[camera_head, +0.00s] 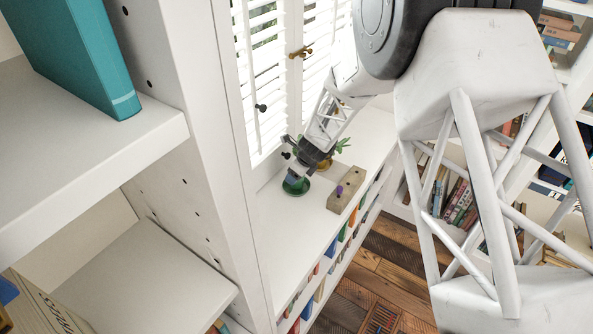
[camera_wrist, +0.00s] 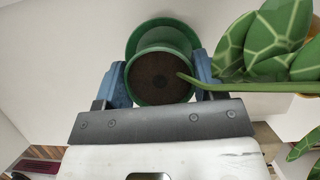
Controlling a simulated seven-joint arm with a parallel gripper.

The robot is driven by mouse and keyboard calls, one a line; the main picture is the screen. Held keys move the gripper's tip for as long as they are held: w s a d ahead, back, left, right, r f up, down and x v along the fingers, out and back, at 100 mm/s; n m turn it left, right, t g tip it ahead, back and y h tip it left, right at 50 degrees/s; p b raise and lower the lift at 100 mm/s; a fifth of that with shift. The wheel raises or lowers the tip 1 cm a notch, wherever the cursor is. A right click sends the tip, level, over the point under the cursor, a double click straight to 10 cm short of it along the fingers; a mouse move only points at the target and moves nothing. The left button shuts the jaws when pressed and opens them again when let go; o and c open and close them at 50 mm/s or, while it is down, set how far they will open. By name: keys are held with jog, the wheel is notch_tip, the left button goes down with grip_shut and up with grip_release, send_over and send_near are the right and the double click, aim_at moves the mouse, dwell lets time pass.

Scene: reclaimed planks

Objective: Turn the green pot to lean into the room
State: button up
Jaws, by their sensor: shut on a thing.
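The green pot (camera_head: 296,187) stands on the white sill under the shuttered window, partly hidden by my gripper in the head view. In the wrist view the pot (camera_wrist: 161,99) shows its round rim and dark brown soil, with a wider green round, like a saucer (camera_wrist: 160,27), behind it. My gripper (camera_wrist: 161,78) has one blue finger on each side of the pot and is shut on it. In the head view my gripper (camera_head: 298,176) reaches down to the sill. A pointed green leaf tip crosses the soil's right edge; I cannot tell which plant it belongs to.
A leafy plant (camera_wrist: 285,42) is close to the right finger; it also shows behind my gripper in the head view (camera_head: 342,145), by a yellow pot (camera_head: 325,164). A wooden block (camera_head: 340,199) with a purple item lies right of the green pot. The sill's front left is clear.

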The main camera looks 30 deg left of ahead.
jog(key=shift+f, duration=0.4)
jog(key=o, duration=1.3)
jog(key=shift+f, duration=0.1)
jog(key=shift+c, duration=0.2)
jog(key=v, duration=0.7)
jog(key=shift+d+r, duration=0.1)
jog(key=shift+r, duration=0.1)
jog(key=shift+d+r, duration=0.15)
jog(key=shift+r, duration=0.05)
